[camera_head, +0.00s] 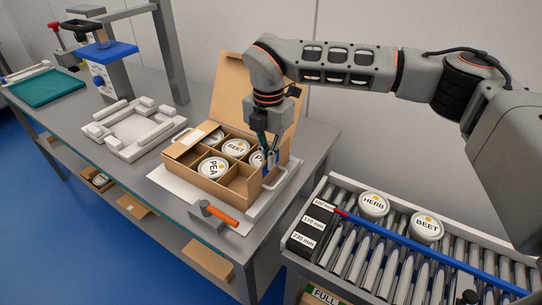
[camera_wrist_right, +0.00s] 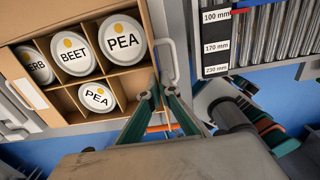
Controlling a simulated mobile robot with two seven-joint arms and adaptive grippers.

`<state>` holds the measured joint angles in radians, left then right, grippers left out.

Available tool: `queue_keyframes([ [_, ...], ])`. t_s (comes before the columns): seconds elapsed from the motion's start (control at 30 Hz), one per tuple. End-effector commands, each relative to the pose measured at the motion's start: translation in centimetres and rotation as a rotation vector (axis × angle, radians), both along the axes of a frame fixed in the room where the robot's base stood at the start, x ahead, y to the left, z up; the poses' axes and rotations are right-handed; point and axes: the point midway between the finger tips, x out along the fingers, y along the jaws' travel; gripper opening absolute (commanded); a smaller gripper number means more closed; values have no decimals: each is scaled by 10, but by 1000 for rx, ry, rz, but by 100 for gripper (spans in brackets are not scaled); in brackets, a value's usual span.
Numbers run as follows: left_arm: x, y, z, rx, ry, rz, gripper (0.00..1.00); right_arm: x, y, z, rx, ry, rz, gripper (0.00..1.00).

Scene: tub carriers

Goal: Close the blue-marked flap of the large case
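The large case (camera_head: 208,188) is an open cardboard box with dividers and several white-lidded tubs inside. Its tall lid (camera_head: 232,92) stands up at the back. A side flap (camera_head: 187,145) lies folded inward at its left. A small blue patch (camera_head: 267,168) shows at the case's right side, just under my right gripper (camera_head: 268,150); the fingers partly hide it, and I cannot tell the flap's exact angle. In the wrist view the right fingertips (camera_wrist_right: 158,92) are a little apart beside the case's right wall, with nothing clearly held between them. My left gripper is out of view.
A roller conveyor (camera_head: 390,262) at the right carries a HERB tub (camera_head: 373,205) and a BEET tub (camera_head: 426,228). A white frame fixture (camera_head: 130,130) and a teal tray (camera_head: 45,89) stand to the left.

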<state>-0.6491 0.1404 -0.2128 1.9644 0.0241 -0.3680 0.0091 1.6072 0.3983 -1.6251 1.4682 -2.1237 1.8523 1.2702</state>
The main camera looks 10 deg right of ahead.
Motion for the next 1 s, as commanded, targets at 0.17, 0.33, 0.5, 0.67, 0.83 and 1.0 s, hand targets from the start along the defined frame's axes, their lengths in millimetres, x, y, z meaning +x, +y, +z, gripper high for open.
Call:
queue_keyframes([
  [0.17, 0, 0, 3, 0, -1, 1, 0, 1, 1, 0, -14, 16, -1, 0],
  [0.33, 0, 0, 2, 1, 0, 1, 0, 1, 1, 0, -15, 17, 0, 0],
  [0.5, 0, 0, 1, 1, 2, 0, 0, 1, 1, 0, -15, 16, 0, 0],
  [0.67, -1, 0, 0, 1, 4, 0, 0, 1, 1, 0, -16, 16, 0, 19],
  [0.83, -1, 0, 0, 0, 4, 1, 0, 1, 1, 0, -16, 16, 0, 19],
  [1.0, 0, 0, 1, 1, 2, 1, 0, 1, 1, 4, -16, 14, 0, 19],
])
